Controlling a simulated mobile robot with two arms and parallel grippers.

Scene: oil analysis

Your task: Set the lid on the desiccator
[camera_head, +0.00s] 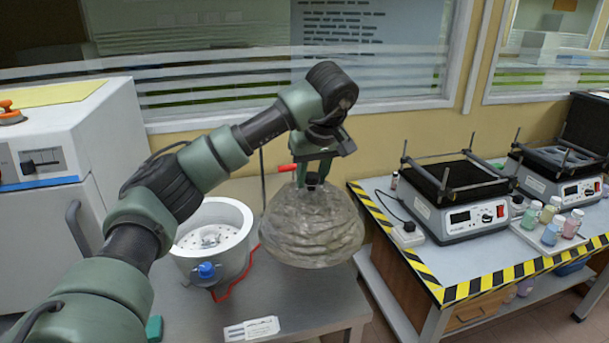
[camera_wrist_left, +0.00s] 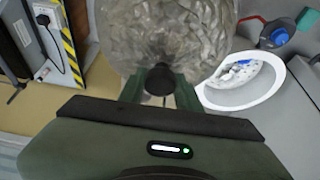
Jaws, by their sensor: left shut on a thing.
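The desiccator lid (camera_head: 313,228) is a greyish, glassy dome with a knob on top. My left gripper (camera_head: 312,180) is shut on the knob and holds the lid in the air, to the right of the desiccator base. In the left wrist view the lid (camera_wrist_left: 165,35) fills the top middle, with its dark knob between the fingers. The desiccator base (camera_head: 247,258) is a white open bowl with a perforated plate and a blue knob on its front; it also shows in the left wrist view (camera_wrist_left: 290,105). My right gripper is not in view.
The base stands on a grey table (camera_head: 300,300) with a label (camera_head: 251,329) at its front. A bench (camera_head: 440,262) with striped edges, shakers (camera_head: 455,200) and several small bottles stands at right. A white cabinet machine (camera_head: 60,150) stands at left.

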